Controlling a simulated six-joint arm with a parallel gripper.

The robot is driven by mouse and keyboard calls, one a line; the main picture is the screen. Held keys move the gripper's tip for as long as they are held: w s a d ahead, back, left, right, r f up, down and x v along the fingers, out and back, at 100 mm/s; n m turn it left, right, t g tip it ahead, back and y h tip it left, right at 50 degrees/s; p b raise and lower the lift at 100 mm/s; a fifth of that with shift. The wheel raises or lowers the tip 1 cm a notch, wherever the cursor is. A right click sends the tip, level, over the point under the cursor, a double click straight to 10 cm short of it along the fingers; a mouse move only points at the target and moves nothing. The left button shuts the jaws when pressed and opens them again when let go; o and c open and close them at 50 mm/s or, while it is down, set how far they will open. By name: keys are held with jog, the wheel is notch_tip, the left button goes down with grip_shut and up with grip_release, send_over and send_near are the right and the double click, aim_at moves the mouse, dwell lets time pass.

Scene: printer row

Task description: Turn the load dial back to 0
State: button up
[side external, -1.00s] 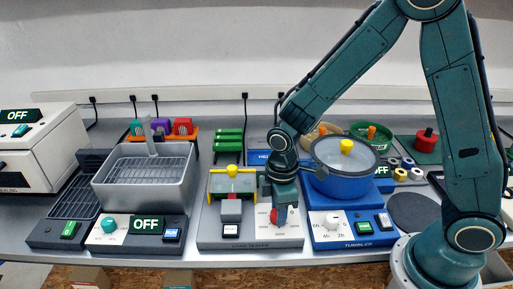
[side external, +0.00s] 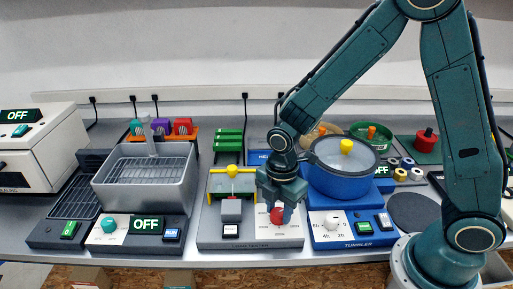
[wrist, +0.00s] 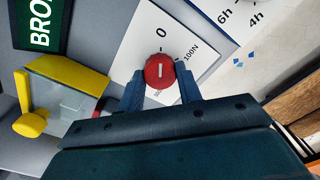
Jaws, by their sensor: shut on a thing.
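The red load dial (wrist: 160,72) sits on the white scale plate (wrist: 145,45) of the load tester (side external: 210,237). Its white pointer line points up at the tick by the 0 in the wrist view. The 100N mark is to the right of the dial. My gripper (wrist: 162,88) is shut on the dial, with one finger on each side of it. In the side external view the dial (side external: 277,215) shows below my gripper (side external: 280,203), and the fingers partly hide the scale there.
The tumbler (side external: 352,240) with a blue pot (side external: 340,185) stands close on the right. A grey basket (side external: 150,190) stands farther left.

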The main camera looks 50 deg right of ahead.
aim_at(279, 212)
dwell(0.3)
jog(key=o, duration=1)
jog(key=shift+r, duration=0.2)
notch_tip(279, 212, up, 14)
jog(key=shift+f, duration=0.25)
jog(key=s+d+r+m+t, duration=0.2)
jog(key=s+d+r+m, duration=0.2)
jog(key=s+m, duration=0.3)
jog(key=s+d+r+m+t, duration=0.3)
jog(key=s+m, duration=0.5)
jog(key=m, duration=0.3)
jog(key=shift+s+d+r+t, duration=0.3)
jog(key=shift+d+r, duration=0.45)
jog(key=shift+d, duration=0.35)
